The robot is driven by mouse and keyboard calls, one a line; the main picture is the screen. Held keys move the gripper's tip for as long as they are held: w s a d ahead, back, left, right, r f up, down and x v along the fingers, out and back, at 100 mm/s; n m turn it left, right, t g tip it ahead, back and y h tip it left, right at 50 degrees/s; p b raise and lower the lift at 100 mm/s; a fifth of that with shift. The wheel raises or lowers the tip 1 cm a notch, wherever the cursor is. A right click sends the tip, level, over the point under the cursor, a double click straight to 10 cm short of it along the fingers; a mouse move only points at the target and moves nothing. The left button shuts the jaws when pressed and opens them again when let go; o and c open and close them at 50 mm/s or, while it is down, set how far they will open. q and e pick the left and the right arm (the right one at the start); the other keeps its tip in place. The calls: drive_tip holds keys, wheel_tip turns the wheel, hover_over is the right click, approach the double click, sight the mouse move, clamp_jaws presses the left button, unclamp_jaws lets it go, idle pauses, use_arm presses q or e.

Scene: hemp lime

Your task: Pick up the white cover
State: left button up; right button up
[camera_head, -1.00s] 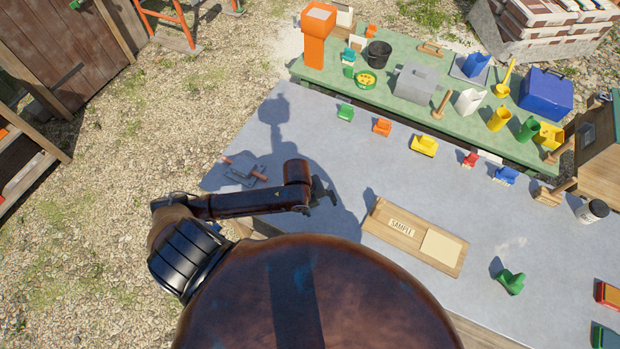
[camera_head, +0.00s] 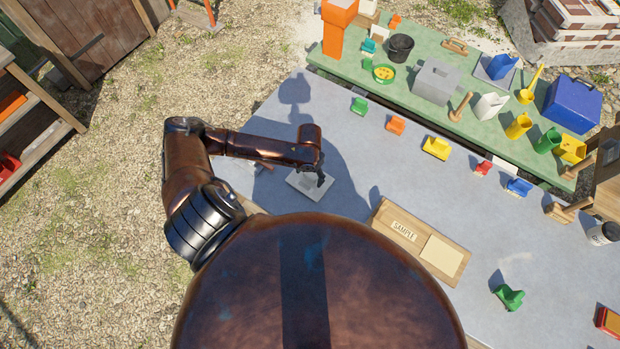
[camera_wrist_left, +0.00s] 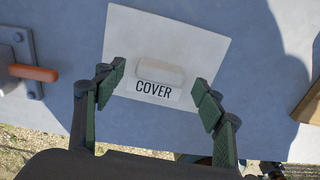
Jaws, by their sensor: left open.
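The white cover (camera_head: 302,188) lies flat on the blue-grey table, partly hidden by my left arm in the head view. In the left wrist view the cover (camera_wrist_left: 190,38) is a pale flat sheet with a small raised white handle (camera_wrist_left: 161,72) and the word COVER below it. My left gripper (camera_wrist_left: 163,95) is open and empty, its dark green-padded fingers apart on either side of the handle and label. In the head view the left gripper (camera_head: 317,179) is over the cover. The wrist view does not show how high it is. My right gripper is not in view.
A metal plate with an orange handle (camera_wrist_left: 34,72) lies left of the cover. A wooden SAMPLE board (camera_head: 389,219) is to the right. Small coloured parts line the table's far side, before a green bench (camera_head: 340,75) holding containers. Bare table lies between cover and board.

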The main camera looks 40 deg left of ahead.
use_arm(q)
drive_tip(key=shift+f, duration=0.8)
drive_tip(key=c, duration=1.3)
drive_tip(key=shift+o, duration=0.2)
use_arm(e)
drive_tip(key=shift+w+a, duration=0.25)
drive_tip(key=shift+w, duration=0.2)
use_arm(q)
drive_tip(key=shift+r, duration=0.15)
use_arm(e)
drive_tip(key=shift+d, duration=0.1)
use_arm(q)
drive_tip(key=shift+r, duration=0.15)
wheel_tip(320, 180, up, 2)
drive_tip(key=shift+w+a+r+b, duration=0.1)
drive_tip(key=shift+b, duration=0.25)
drive_tip(key=s+d+r+b, duration=0.1)
drive_tip(key=s+d+r, duration=0.7)
drive_tip(key=d+r, duration=0.2)
drive_tip(key=shift+d+r, duration=0.15)
drive_tip(key=shift+d, duration=0.75)
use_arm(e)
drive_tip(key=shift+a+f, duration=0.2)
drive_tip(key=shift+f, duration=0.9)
